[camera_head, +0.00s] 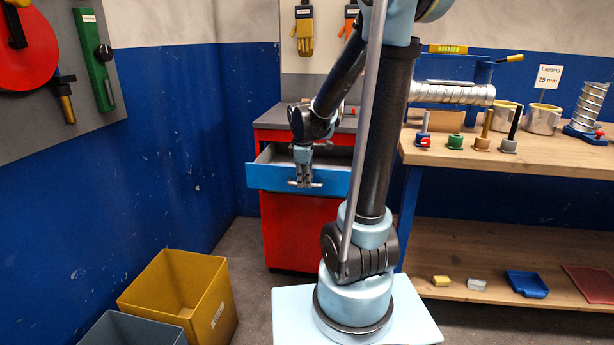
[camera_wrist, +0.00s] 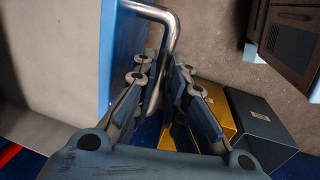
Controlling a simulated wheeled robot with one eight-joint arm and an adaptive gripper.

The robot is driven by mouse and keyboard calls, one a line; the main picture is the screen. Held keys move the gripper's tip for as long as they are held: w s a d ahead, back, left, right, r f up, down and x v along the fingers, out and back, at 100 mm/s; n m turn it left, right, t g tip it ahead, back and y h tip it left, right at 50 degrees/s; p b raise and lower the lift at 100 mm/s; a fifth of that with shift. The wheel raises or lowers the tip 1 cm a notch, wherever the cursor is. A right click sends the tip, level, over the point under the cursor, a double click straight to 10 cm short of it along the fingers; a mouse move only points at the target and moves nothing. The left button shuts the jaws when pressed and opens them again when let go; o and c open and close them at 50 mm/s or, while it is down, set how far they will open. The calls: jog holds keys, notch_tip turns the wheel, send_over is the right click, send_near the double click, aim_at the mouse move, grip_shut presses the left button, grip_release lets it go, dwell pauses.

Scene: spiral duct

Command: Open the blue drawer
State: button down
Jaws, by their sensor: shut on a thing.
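The blue drawer (camera_head: 268,178) is in a red cabinet (camera_head: 288,231) in the head view. It stands partly pulled out, and its pale inside shows behind the blue front. My gripper (camera_head: 304,183) is at the middle of the drawer front, shut on the metal bar handle (camera_head: 313,185). In the wrist view the bent metal handle (camera_wrist: 168,32) runs down between the two fingers of my gripper (camera_wrist: 165,92). The blue drawer front (camera_wrist: 107,55) is left of the fingers there. My arm hides part of the cabinet and of the drawer's right side.
A yellow bin (camera_head: 171,285) and a grey bin (camera_head: 133,330) stand on the floor at the lower left. A wooden workbench (camera_head: 545,150) with tools and duct parts is at the right. The floor just before the cabinet's left side is clear.

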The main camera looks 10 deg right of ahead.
jog(key=shift+s+a, duration=0.2)
jog(key=shift+s, duration=0.45)
jog(key=c, duration=1.6)
grip_release()
jog(key=shift+c, duration=0.2)
jog(key=shift+r, duration=0.1)
notch_tip(320, 180, up, 12)
jog(key=s, duration=0.2)
jog(key=shift+a+f, duration=0.25)
jog(key=shift+a, duration=0.1)
jog(key=s+d+f+m, duration=0.3)
jog(key=s+f+m, duration=0.3)
jog(key=s, duration=0.4)
jog(key=s+d+f+m, duration=0.4)
jog(key=s+f+m, duration=0.3)
jog(key=s, duration=0.3)
jog(key=shift+s+d+f+m+y, duration=0.2)
jog(key=shift+s+d+m+y, duration=0.1)
jog(key=shift+m, duration=0.4)
